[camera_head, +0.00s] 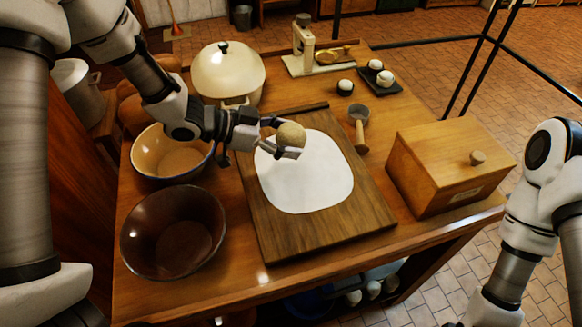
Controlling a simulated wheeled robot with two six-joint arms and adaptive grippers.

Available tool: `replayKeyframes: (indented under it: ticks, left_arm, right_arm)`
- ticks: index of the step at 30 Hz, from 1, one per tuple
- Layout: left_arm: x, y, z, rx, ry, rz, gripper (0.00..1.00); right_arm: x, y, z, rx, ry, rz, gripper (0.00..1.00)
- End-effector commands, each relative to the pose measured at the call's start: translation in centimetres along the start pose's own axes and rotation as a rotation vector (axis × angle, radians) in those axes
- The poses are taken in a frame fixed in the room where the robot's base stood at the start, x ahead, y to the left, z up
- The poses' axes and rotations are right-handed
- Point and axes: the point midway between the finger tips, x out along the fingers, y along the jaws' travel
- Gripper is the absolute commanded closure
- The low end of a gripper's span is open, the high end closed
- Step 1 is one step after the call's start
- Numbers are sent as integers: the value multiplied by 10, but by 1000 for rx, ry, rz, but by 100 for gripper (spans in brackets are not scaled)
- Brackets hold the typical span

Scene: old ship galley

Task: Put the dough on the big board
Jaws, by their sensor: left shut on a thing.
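The dough (291,135) is a round, tan, speckled ball. My left gripper (284,141) is shut on it, over the far part of the big board. Whether the dough touches the surface below it, I cannot tell. The big board (372,213) is a dark wooden rectangle with a raised far edge, lying in the middle of the table. A white rounded sheet or floured patch (310,185) covers much of it. My right arm stands at the right edge of the picture; its gripper does not show.
A brown bowl (150,236) and a cream bowl (150,158) stand left of the board. A lidded cream pot (226,72) is behind. A wooden box (430,180) and a scoop (359,120) stand right. A press (303,45) and a dark tray (378,84) are at the far end.

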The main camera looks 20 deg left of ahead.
Motion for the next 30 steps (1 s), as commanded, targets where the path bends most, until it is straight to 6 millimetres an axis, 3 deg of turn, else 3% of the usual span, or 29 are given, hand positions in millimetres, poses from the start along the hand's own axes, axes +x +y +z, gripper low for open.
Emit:
replayKeyframes:
  ticks: [3,14,25,26,27,30]
  left_arm:
    - [11,1,24,-6,-5,3,69]
    - [38,0,80,-4,-3,1,69]
    - [42,0,88,-1,-1,0,69]
    - [42,0,87,-1,-1,0,20]
    - [42,0,87,-1,-1,0,6]
    - [42,0,87,-1,-1,0,2]
  right_arm:
    - [-1,0,0,0,0,0,100]
    - [-7,0,0,0,0,0,100]
    - [-4,0,0,0,1,0,100]
    - [-4,0,0,0,0,0,100]
    - [-5,0,0,0,0,0,100]
    - [-5,0,0,0,0,0,100]
